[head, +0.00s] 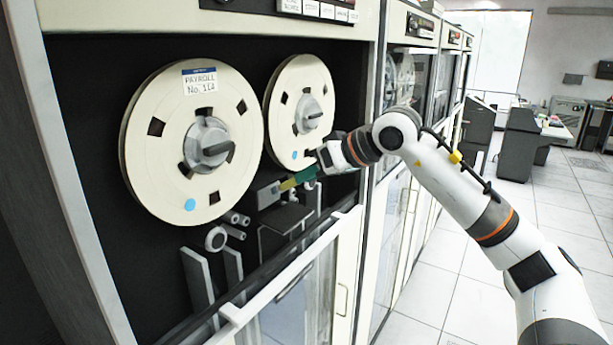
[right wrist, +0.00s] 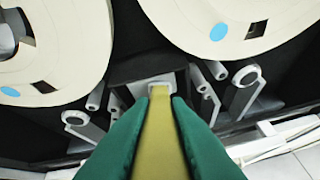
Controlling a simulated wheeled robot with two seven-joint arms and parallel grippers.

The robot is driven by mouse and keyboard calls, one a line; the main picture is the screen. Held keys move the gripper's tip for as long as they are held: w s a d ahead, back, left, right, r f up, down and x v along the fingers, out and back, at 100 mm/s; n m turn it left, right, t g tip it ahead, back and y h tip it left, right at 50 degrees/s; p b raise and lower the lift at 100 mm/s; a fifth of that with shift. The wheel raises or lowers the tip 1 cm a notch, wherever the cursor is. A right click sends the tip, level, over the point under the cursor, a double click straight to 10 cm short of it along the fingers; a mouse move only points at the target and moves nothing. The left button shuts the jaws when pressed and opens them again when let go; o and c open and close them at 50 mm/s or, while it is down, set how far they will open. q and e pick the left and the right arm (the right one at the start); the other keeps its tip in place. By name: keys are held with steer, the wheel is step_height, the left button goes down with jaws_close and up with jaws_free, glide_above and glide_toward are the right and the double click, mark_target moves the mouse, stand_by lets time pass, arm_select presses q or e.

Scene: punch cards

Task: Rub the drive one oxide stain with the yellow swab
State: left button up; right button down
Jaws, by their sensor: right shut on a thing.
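My right gripper (head: 303,176) reaches into the open tape drive from the right. Its green fingers are shut on the yellow swab (head: 287,184), which points left toward the grey head block (head: 268,194) below and between the two reels. My left gripper is not in view.
A large reel (head: 150,145) labelled PAYROLL is on the left, and a second reel (head: 290,80) is close above my gripper. Guide rollers (head: 236,219) sit left of the block. The lowered glass door (head: 300,290) is below. More cabinets stand to the right.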

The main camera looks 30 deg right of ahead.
steer(key=shift+s+a, duration=0.25)
steer(key=shift+a, duration=0.2)
steer(key=a, duration=0.1)
steer(key=s+a, duration=0.1)
steer(key=shift+a, duration=0.35)
stand_by(0.4)
steer(key=s+d+b, duration=0.2)
steer(key=s+b, duration=0.2)
steer(key=s, duration=0.1)
steer(key=shift+s+d, duration=0.2)
steer(key=shift+s, duration=0.1)
stand_by(0.4)
